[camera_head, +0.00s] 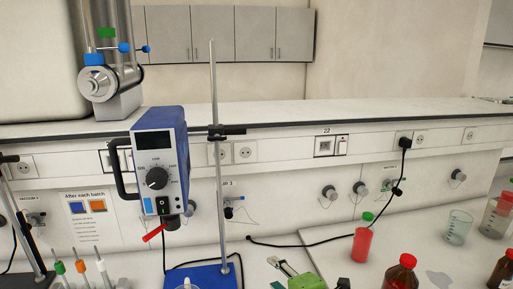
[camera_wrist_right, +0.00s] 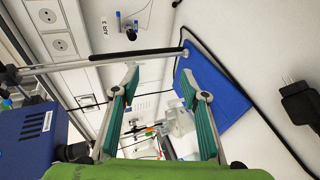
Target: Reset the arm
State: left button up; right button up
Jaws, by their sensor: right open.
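The stand's metal rod (camera_wrist_right: 88,64) crosses beyond the fingertips in that view, and the blue base (camera_wrist_right: 212,85) lies beyond the finger on the right. My left gripper is not in view.
A blue overhead stirrer (camera_head: 160,160) hangs beside the tall stand rod (camera_head: 215,150). A red bottle with a green cap (camera_head: 362,240), a brown bottle with a red cap (camera_head: 402,274) and a beaker (camera_head: 457,227) stand at right. Black cables cross the bench.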

jog(key=s+d+f+m+g+h, duration=0.25)
jog(key=s+d+f+m, duration=0.35)
jog(key=s, duration=0.5)
jog(key=s+d+f+m+g+h, duration=0.1)
jog(key=s+d+f+m+g, duration=0.35)
jog(key=s+m, duration=0.55)
jog(key=s+d+f+m+g+h, duration=0.2)
jog(key=s+d+f+m, duration=0.4)
jog(key=s, duration=0.7)
notch_tip(320, 180, down, 33)
jog(key=s+a+n+g+b, duration=0.1)
jog(key=s+n+b, duration=0.1)
jog(key=b, duration=0.4)
pick_arm(q)
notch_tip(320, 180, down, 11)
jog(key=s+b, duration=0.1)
jog(key=b, duration=0.4)
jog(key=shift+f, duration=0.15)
pick_arm(e)
jog(key=s+d+f, duration=0.1)
jog(key=s+f, duration=0.7)
jog(key=f, duration=0.2)
jog(key=s+d+f+g, duration=0.1)
jog(key=s+f, duration=0.7)
jog(key=f, duration=0.3)
jog(key=shift+s+d+f, duration=0.2)
jog(key=shift+s+d, duration=0.1)
jog(key=shift+d, duration=0.05)
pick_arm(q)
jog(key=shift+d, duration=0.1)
